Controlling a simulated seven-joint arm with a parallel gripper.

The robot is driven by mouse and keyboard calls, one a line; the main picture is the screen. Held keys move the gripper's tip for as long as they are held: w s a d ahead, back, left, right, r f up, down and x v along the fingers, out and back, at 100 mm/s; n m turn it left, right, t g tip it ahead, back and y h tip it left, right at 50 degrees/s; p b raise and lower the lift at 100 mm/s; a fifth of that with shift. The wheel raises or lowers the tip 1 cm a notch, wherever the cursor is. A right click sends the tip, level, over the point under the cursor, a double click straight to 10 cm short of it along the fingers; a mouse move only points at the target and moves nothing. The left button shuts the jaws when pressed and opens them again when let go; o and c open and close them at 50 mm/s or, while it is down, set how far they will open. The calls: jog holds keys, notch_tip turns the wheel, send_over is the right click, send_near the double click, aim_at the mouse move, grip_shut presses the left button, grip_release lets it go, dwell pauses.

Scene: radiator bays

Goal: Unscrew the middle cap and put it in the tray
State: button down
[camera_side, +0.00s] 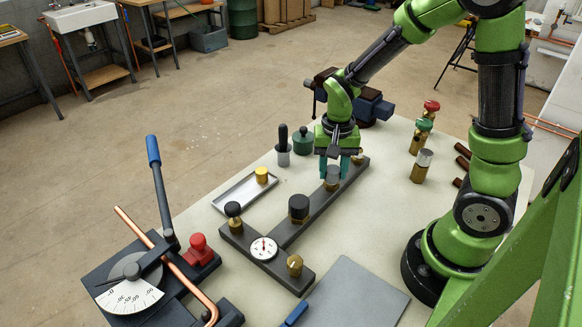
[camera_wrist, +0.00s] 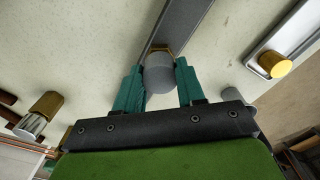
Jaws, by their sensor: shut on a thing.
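The middle cap, a grey cylinder (camera_side: 332,173), is on the dark bar (camera_side: 320,205), between a black cap (camera_side: 299,205) and a brass fitting (camera_side: 358,157). My gripper (camera_side: 338,166) points down over it, shut on it. In the wrist view, the grey cap (camera_wrist: 161,73) is between the teal fingers of my gripper (camera_wrist: 158,72), with a brass hex edge (camera_wrist: 161,49) beyond it. Whether its thread is loose cannot be told. The shallow metal tray (camera_side: 232,196) lies left of the bar and holds a yellow cap (camera_side: 262,174).
A gauge (camera_side: 263,248), a black knob (camera_side: 233,210) and a brass fitting (camera_side: 295,264) sit on the bar's near crosspiece. A dark green pot (camera_side: 303,143) and a grey, black-topped bottle (camera_side: 283,150) stand behind the tray. A pipe bender (camera_side: 135,285) is front left.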

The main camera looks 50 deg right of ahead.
jog(key=n, duration=0.5)
jog(key=shift+r, duration=2.55)
jog(key=shift+a+f, duration=0.2)
jog(key=shift+f, duration=0.05)
jog(key=w+a+f+n, duration=0.1)
jog(key=w+a+n, duration=0.6)
jog(key=w, duration=0.4)
jog(key=r+n, duration=0.2)
jog(key=n, duration=0.4)
send_over(249, 190)
notch_tip(249, 190, down, 10)
jog(key=shift+f, duration=0.1)
jog(key=c, duration=1)
grip_release()
jog(key=shift+f, duration=0.1)
jog(key=shift+o, duration=0.2)
